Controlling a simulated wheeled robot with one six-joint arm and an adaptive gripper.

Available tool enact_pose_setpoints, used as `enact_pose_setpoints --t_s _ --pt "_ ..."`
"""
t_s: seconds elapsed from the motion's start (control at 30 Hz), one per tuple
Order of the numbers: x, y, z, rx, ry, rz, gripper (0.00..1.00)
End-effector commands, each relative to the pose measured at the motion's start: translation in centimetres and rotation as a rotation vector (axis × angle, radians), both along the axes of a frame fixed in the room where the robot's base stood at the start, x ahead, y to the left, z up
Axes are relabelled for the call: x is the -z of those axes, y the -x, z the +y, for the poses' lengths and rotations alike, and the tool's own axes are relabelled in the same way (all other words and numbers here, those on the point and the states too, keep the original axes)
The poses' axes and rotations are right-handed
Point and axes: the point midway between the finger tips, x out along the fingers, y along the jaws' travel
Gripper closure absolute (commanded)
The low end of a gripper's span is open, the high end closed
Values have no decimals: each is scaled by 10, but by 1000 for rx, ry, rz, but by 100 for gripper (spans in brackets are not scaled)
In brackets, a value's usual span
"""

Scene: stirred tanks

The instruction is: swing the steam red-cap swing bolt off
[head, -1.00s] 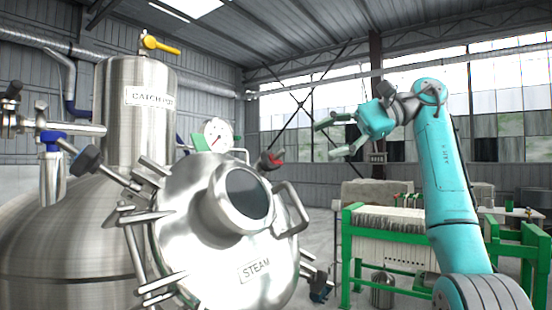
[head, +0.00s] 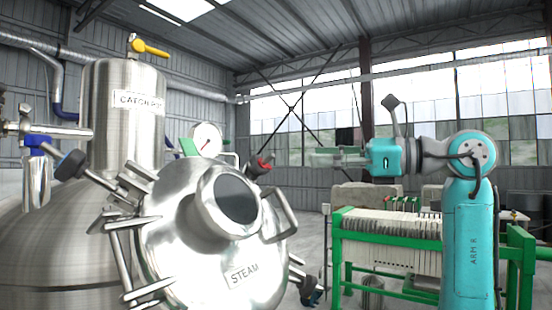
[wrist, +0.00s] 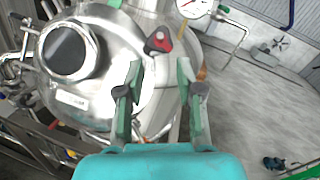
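The steam hatch (head: 165,255) is a round steel lid with a dark sight glass and a STEAM label. The red-cap swing bolt (head: 262,164) stands at the lid's upper right edge, and its red and dark knob shows in the wrist view (wrist: 158,41). My gripper (head: 314,159) is to the right of the bolt, pointing left towards it, with free space between. In the wrist view my gripper (wrist: 158,80) has its two fingers spread and empty, with the red cap beyond the fingertips, slightly left of the middle between them.
A lid handle (head: 284,212) and a pressure gauge (head: 206,139) are near the red cap. A green-framed filter press (head: 390,255) stands behind.

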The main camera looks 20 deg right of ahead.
Motion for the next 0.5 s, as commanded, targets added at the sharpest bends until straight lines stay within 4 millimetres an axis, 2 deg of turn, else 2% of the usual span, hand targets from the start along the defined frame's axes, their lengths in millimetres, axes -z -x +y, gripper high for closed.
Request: enact_pose_setpoints --t_s 0.5 --pt "0 -55 63 -4 2 -1 64"
